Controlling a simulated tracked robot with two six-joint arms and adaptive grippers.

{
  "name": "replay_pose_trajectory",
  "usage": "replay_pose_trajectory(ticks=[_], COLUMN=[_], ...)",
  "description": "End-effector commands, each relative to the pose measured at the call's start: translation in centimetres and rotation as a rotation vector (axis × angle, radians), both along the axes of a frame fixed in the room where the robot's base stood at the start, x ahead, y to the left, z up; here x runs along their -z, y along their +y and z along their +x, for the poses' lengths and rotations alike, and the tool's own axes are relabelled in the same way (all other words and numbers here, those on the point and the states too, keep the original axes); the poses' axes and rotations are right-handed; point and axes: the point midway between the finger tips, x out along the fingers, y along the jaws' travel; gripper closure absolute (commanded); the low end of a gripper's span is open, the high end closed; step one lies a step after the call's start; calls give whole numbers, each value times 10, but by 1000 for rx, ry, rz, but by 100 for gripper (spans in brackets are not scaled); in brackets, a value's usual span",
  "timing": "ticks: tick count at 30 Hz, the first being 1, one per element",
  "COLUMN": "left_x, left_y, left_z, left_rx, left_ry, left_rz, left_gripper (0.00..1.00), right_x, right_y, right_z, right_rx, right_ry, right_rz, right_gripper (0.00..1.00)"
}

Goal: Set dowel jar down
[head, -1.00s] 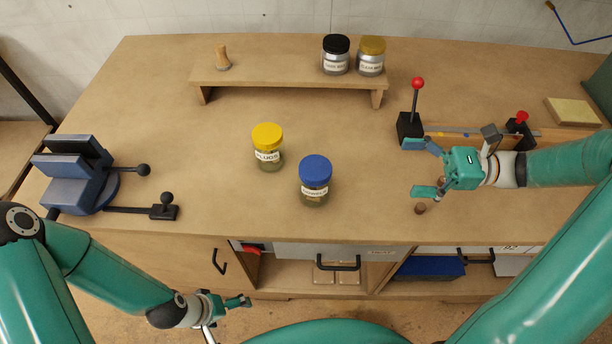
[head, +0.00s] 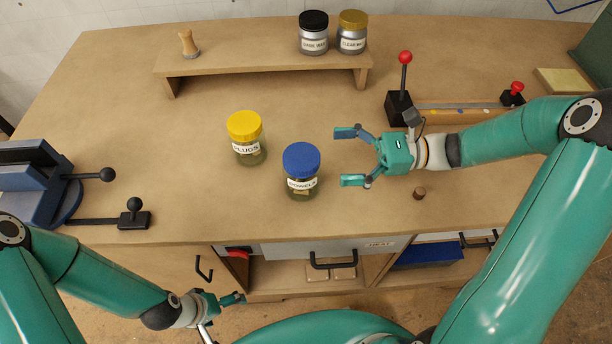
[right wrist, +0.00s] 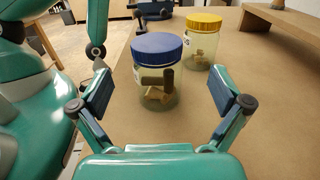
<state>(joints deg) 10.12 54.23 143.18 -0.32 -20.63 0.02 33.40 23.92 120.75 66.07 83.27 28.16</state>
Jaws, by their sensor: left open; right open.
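The dowel jar (head: 301,172) has a blue lid and a label reading DOWELS. It stands upright on the bench, and in the right wrist view the jar (right wrist: 156,75) shows short wooden pieces inside. My right gripper (head: 347,157) is open and empty to the right of the jar, its fingers pointing at it. In the right wrist view the jar appears ahead, between the spread fingertips (right wrist: 163,98), with no visible contact. My left gripper (head: 238,299) is low in front of the bench, away from the jar, and open.
A yellow-lidded PLUGS jar (head: 246,138) stands just left of the dowel jar. A small brown dowel (head: 419,193) stands near the right arm. A raised shelf (head: 262,62) holds two jars at the back.

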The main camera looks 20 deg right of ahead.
Motion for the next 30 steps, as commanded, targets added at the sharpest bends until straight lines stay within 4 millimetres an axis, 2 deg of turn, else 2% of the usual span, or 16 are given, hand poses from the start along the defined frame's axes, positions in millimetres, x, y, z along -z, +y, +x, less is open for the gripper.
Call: replay_pose_trajectory(ticks=[3, 11, 19, 29, 30], left_x=[-1, -1, -3, -3, -3], left_y=[0, 0, 0, 0, 0], left_z=[0, 0, 0, 0, 0], left_rx=[0, 0, 0, 0, 0], left_ry=[0, 0, 0, 0, 0], left_rz=[0, 0, 0, 0, 0], left_gripper=[2, 2, 2, 2, 2], right_x=[0, 1, 5, 5, 5], right_y=[16, 32, 69, 75, 75], right_z=[4, 7, 13, 16, 16], right_rx=[-4, -4, -5, -2, -2], right_ry=[1, 1, 0, 0, 0], right_rz=[1, 1, 1, -1, -1], right_gripper=[0, 0, 0, 0, 7])
